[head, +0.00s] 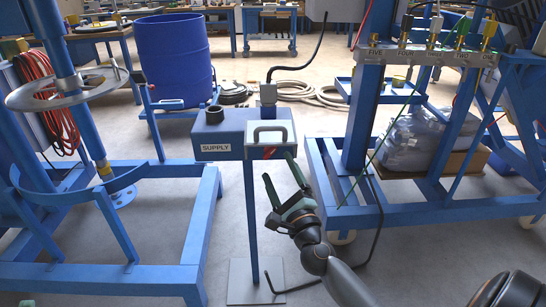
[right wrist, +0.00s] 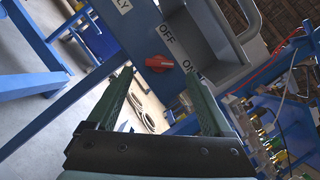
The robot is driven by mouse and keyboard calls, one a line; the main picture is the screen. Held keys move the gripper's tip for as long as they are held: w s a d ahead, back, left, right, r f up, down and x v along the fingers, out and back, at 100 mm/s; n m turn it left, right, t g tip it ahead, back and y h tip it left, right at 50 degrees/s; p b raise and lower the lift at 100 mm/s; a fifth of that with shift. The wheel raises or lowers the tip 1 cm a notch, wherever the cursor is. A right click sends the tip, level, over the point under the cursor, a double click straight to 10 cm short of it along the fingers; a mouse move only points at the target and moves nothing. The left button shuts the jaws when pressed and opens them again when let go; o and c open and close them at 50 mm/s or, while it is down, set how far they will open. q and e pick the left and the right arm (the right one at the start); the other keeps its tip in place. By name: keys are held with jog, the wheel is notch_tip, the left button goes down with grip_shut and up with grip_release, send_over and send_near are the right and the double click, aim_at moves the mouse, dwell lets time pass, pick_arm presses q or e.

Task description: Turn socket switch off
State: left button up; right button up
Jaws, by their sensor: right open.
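The blue supply box (head: 222,133) stands on a post, with a grey socket unit (head: 270,133) on its front. The red switch knob (head: 269,152) is small and low on this unit in the head view. In the right wrist view the red knob (right wrist: 160,63) shows clearly, beside the OFF label (right wrist: 167,33) and the ON label (right wrist: 187,67); its right end lies close to ON. My right gripper (head: 278,168) is open and empty in front of the box. In the right wrist view its fingers lie to either side of the knob, apart from it as far as shows. My left gripper is out of view.
Blue frames stand left (head: 110,281) and right (head: 440,214). A blue barrel (head: 172,55) and coiled hoses (head: 310,92) are behind. Floor in front is mostly clear.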

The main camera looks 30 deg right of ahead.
aim_at(271, 155)
jog(key=shift+x, duration=2.15)
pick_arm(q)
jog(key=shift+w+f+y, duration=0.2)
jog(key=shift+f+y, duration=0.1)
pick_arm(e)
grip_shut()
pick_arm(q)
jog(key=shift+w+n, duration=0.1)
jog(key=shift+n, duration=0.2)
